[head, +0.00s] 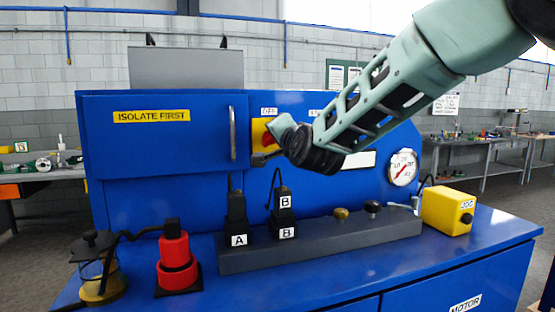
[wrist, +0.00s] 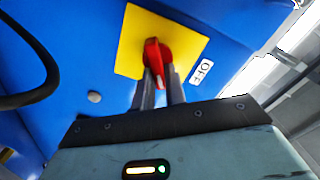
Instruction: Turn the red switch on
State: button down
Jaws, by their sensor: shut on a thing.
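The red switch (wrist: 155,62) is a red handle on a yellow square plate (wrist: 132,38), fixed to the blue panel. An OFF label (wrist: 201,71) sits beside the plate in the wrist view. In the head view, part of the yellow plate (head: 258,133) shows behind my gripper, below the OFF label (head: 269,111). My gripper (wrist: 160,78) is at the switch, its two fingers shut on the red handle, one on each side. In the head view my gripper (head: 266,158) and wrist hide most of the switch.
A cabinet door marked ISOLATE FIRST (head: 152,116) with a vertical handle (head: 232,134) is left of the switch. Below stand black blocks A (head: 237,220) and B (head: 283,210), a red cylinder (head: 176,262) and a glass jar (head: 100,273). A gauge (head: 403,167) and yellow box (head: 445,210) are right.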

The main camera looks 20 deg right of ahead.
jog(key=m+b, duration=0.3)
jog(key=b, duration=0.1)
jog(key=f+m+b, duration=0.1)
jog(key=m+b, duration=0.2)
jog(key=b, duration=0.2)
jog(key=shift+d+m, duration=0.15)
jog(key=shift+m, duration=0.25)
jog(key=c, duration=1.4)
grip_release()
jog(key=shift+c, duration=0.2)
jog(key=shift+s, duration=0.1)
